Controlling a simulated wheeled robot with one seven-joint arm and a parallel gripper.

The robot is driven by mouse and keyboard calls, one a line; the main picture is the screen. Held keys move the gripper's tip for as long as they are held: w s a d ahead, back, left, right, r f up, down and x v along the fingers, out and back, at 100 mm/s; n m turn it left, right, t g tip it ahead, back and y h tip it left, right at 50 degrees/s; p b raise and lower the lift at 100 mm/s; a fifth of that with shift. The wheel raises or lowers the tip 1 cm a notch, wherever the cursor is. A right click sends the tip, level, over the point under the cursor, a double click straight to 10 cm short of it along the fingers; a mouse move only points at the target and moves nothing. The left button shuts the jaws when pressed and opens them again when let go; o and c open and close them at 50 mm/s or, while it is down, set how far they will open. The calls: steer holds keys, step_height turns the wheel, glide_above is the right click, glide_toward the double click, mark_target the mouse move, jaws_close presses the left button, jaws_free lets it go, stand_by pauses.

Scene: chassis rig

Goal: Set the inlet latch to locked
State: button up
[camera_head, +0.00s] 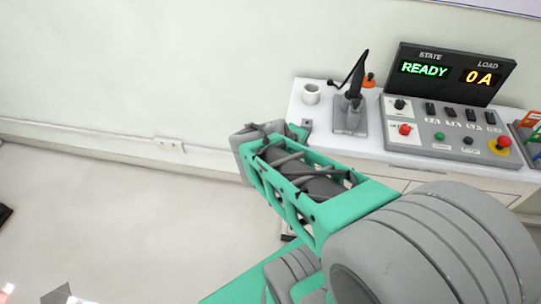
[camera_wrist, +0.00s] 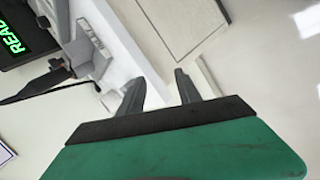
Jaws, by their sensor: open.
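A grey stand (camera_head: 350,115) with an upright black handle or plug (camera_head: 356,75) and a black cable stands on the white bench. In the wrist view the grey block (camera_wrist: 88,52) is at upper left, with a dark plug-like part (camera_wrist: 52,78) and cable on its left. I cannot make out which part is the inlet latch or how it is set. My gripper (camera_wrist: 158,90) is open, its two dark fingers apart with nothing held between them. They point at the bench's front edge, apart from the grey block. In the head view my arm hides the fingers.
A dark display (camera_head: 450,74) reads READY and 0 A. Below it is a grey panel (camera_head: 440,150) with knobs, switches and a red stop button (camera_head: 503,143). A white cup (camera_head: 311,93) stands left of the stand. The floor at left is mostly clear.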

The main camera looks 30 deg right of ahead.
steer(key=w+a+r+m+y+p, duration=0.1)
steer(key=a+r+m+y, duration=0.1)
steer(key=a, duration=0.7)
steer(key=shift+w+y, duration=0.2)
steer(key=shift+y, duration=0.4)
